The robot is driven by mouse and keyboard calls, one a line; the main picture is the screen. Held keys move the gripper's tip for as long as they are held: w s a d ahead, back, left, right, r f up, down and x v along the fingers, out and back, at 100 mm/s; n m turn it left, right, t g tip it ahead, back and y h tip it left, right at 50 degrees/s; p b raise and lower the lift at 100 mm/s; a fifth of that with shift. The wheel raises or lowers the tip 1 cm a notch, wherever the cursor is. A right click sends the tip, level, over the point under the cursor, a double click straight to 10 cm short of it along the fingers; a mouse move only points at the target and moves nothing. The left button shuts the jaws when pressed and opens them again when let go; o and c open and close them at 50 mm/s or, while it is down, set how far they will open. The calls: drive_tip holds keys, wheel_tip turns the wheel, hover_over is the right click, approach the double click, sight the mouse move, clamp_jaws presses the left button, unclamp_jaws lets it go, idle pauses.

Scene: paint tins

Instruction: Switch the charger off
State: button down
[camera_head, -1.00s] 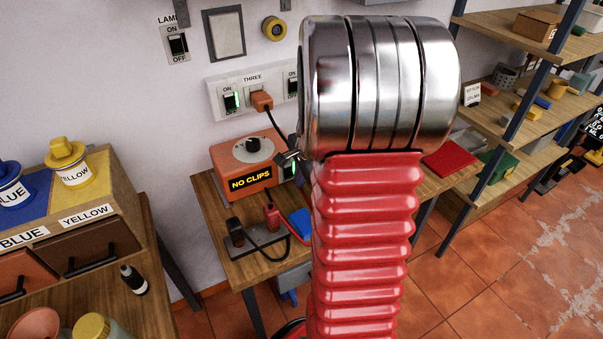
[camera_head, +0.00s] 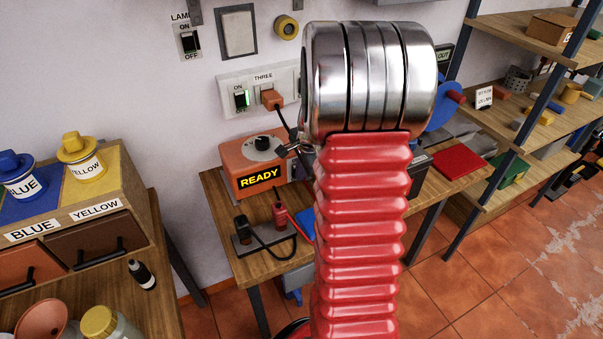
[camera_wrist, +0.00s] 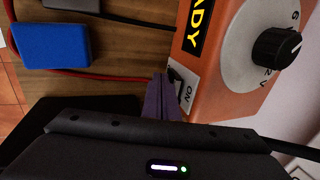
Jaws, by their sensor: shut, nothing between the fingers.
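The charger (camera_head: 250,158) is an orange box on the wooden bench, with a black dial on top and a display reading READY. In the wrist view, the charger (camera_wrist: 215,75) fills the upper right. A small black switch (camera_wrist: 177,77) sits on its face beside a white ON label; the other end of the label is hidden. My gripper (camera_wrist: 161,98) shows purple fingers, shut and empty, close to the switch. I cannot tell whether they touch it. In the head view, my gripper (camera_head: 287,150) is at the charger's right side, partly hidden by my arm.
A wall socket panel (camera_head: 262,90) marked THREE has a green-lit switch and an orange plug. Red and black clips (camera_head: 279,216) stand on a grey strip in front of the charger. A blue block (camera_wrist: 50,40) and a red lead lie on the bench.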

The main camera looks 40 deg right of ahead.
drive_tip(key=shift+r, duration=0.1)
drive_tip(key=shift+r, duration=0.7)
drive_tip(key=shift+s+a+f, duration=0.1)
drive_tip(key=shift+s+a, duration=0.15)
drive_tip(key=shift+s, duration=0.3)
drive_tip(key=s, duration=0.3)
drive_tip(key=shift+s+a+r, duration=0.15)
drive_tip(key=shift+a+r, duration=0.05)
drive_tip(key=shift+a, duration=0.15)
drive_tip(key=s+a+r, duration=0.1)
drive_tip(key=s+r, duration=0.3)
drive_tip(key=r, duration=0.3)
drive_tip(key=shift+s+a+r, duration=0.25)
drive_tip(key=shift+s, duration=0.15)
